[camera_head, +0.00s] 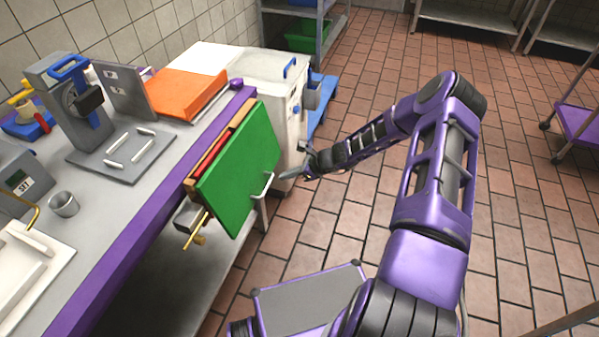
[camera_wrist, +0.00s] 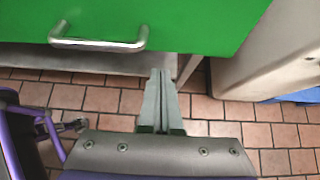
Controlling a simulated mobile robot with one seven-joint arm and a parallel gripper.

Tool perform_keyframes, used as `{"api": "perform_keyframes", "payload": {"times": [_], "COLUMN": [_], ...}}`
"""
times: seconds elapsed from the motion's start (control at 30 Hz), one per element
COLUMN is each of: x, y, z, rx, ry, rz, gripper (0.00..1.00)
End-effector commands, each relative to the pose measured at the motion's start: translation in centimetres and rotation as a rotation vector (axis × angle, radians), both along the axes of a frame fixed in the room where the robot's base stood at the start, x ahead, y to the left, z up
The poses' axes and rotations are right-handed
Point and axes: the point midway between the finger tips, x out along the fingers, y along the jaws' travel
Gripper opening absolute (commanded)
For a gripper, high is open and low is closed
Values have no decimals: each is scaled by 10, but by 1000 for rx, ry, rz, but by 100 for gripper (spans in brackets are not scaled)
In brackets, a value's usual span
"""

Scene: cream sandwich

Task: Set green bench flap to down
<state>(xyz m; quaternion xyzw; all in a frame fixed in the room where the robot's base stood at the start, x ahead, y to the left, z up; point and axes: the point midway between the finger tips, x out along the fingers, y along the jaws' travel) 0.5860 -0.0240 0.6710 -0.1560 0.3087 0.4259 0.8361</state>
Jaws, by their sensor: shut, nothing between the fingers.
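The green bench flap (camera_head: 239,168) is at the front edge of the bench in the head view, its broad face slanting down toward the floor. A metal handle (camera_head: 263,186) sits near its lower right edge. In the wrist view the flap (camera_wrist: 200,22) fills the top, with the handle (camera_wrist: 98,43) at upper left. My gripper (camera_head: 284,175) is just right of the handle in the head view. In the wrist view my gripper (camera_wrist: 160,75) is shut and empty, its tips below the flap's lower edge and right of the handle. Whether it touches the flap cannot be told.
A brass-coloured fitting (camera_head: 197,232) shows below the flap's left side. A white cabinet (camera_head: 275,85) stands beyond the flap. The bench top (camera_head: 152,182) holds a grey press, a metal cup (camera_head: 64,204) and an orange board (camera_head: 188,95). Open tiled floor lies to the right.

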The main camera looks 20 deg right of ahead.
Motion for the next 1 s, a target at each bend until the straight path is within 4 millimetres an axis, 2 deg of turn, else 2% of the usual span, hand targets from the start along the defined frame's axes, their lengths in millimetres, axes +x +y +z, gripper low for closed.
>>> {"api": "perform_keyframes", "payload": {"times": [0.03,0.2,0.67,1.0], "x": [5,15,18,28], "y": [8,20,24,38], "z": [-1,-5,-6,-23], "rx": [1,-1,0,74], "ry": [-1,-2,-3,-53], "rz": [3,2,1,1], "gripper": [0,0,0,0]}}
